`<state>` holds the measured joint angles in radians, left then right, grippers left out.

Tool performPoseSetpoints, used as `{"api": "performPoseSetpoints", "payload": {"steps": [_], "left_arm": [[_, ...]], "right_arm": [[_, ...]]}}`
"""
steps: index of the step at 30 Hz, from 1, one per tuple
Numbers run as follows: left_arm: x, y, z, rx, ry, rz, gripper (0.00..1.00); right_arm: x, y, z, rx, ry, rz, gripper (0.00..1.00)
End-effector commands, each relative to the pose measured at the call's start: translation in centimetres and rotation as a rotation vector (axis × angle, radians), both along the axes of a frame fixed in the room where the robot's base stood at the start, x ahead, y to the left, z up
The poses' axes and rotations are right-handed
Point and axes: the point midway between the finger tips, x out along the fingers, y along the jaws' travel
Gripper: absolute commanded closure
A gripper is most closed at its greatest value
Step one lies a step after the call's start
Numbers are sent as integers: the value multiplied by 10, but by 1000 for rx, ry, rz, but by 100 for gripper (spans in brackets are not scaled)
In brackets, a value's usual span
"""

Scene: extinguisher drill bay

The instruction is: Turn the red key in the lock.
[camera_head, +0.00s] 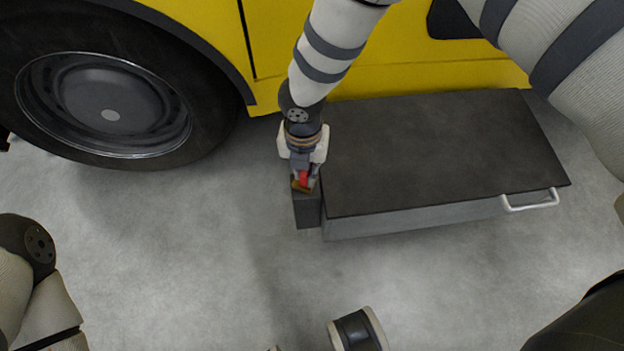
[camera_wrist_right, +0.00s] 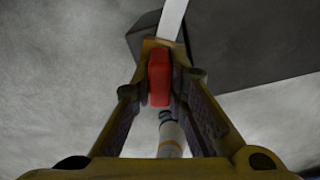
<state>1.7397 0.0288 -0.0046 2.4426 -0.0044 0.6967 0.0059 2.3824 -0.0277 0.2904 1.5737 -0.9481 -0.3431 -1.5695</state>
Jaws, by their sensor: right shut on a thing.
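The red key (camera_head: 304,179) stands at a small brass-coloured lock face (camera_head: 302,188) on a dark grey block (camera_head: 306,212). My right gripper (camera_head: 305,176) reaches down over it from above. In the right wrist view the red key (camera_wrist_right: 159,78) lies between the two fingers of my right gripper (camera_wrist_right: 160,82), which are shut on it. The brass-coloured part (camera_wrist_right: 155,45) shows just beyond the key. The key's shaft is hidden, and I cannot tell how far the key is turned. My left gripper is not in view.
A long low box with a dark top (camera_head: 440,150) and a white handle (camera_head: 530,200) stands right beside the block. A yellow vehicle (camera_head: 400,70) with a large black wheel (camera_head: 105,110) is behind. The grey floor (camera_head: 190,260) in front is largely clear.

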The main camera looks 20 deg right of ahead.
Motion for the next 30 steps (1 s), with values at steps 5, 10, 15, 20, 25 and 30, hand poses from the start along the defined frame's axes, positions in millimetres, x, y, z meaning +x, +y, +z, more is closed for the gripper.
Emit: {"api": "performPoseSetpoints", "payload": {"steps": [5,10,15,20,25,30], "left_arm": [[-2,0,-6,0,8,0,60],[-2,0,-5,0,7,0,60],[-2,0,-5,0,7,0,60],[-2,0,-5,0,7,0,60],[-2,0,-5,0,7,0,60],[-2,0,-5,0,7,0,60]], "right_arm": [[0,0,-2,3,1,473,100],[0,0,0,1,0,509,62],[0,0,0,1,0,506,62],[1,0,8,1,-2,504,62],[2,0,51,0,-5,503,62],[1,0,94,2,-4,505,62]]}}
